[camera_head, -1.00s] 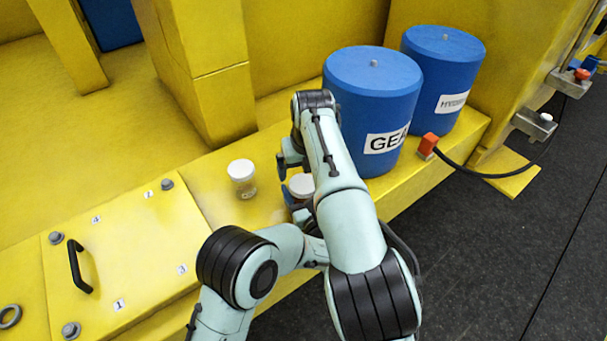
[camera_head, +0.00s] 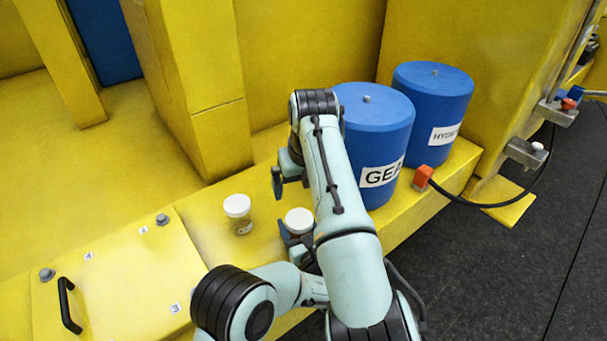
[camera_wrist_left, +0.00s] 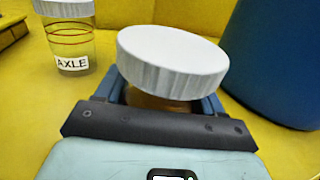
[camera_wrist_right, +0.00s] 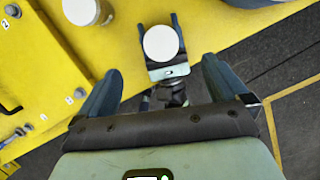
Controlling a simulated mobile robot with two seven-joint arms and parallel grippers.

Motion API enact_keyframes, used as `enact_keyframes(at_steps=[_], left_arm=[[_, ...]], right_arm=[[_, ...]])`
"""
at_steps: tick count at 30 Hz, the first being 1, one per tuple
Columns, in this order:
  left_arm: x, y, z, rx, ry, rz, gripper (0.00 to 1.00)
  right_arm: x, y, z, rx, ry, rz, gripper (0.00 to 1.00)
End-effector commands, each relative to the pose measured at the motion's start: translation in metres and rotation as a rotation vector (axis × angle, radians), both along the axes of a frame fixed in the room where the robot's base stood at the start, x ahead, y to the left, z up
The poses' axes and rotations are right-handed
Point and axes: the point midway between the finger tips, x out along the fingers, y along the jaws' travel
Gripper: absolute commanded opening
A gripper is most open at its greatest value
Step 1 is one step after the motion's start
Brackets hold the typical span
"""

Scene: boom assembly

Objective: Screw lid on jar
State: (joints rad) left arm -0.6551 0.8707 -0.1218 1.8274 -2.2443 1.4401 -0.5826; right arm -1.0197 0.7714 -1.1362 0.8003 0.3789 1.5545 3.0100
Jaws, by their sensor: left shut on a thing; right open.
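A small jar (camera_wrist_left: 160,104) with amber contents stands between the fingers of my left gripper (camera_wrist_left: 163,92), which is shut on it. A white ribbed lid (camera_wrist_left: 172,62) sits on top of the jar and looks slightly tilted in the left wrist view. The lid also shows in the head view (camera_head: 299,220) and, from above, in the right wrist view (camera_wrist_right: 161,43). My right gripper (camera_wrist_right: 162,68) is open and empty, above the lid and apart from it. Its far finger is partly hidden in the head view. The jar's lower part is hidden by my left gripper.
A second lidded jar labelled AXLE (camera_wrist_left: 72,45) stands to the left on the yellow ledge (camera_head: 200,215). Two blue drums (camera_head: 375,130) (camera_head: 435,95) stand to the right, the nearer one close to my right arm. A panel with a black handle (camera_head: 67,305) is at left.

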Motion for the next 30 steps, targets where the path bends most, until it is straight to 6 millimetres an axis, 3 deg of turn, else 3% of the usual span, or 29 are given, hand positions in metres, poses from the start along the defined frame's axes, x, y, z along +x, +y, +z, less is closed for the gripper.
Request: enact_keyframes(at_steps=[3, 8, 21, 22, 24, 30], left_arm=[[0.0, 0.0, 0.0, 0.0, -0.001, 0.0, 0.0], [0.0, 0.0, 0.0, 0.0, -0.001, 0.0, 0.0], [0.0, 0.0, 0.0, 0.0, -0.001, 0.0, 0.0], [0.0, 0.0, 0.0, 0.0, -0.001, 0.0, 0.78], [0.0, 0.0, 0.0, 0.0, -0.001, 0.0, 0.98], [0.0, 0.0, 0.0, 0.0, -0.001, 0.0, 0.98]], right_arm=[[-0.004, -0.002, 0.019, -0.002, -0.003, -0.003, 1.0], [-0.008, -0.003, 0.032, -0.002, 0.0, -0.002, 1.0], [-0.011, -0.003, 0.038, -0.002, 0.002, 0.002, 1.0], [-0.011, -0.003, 0.038, -0.002, 0.002, 0.002, 1.0], [-0.011, -0.003, 0.038, -0.002, 0.002, 0.002, 1.0], [-0.011, -0.003, 0.038, -0.002, 0.002, 0.002, 1.0]])
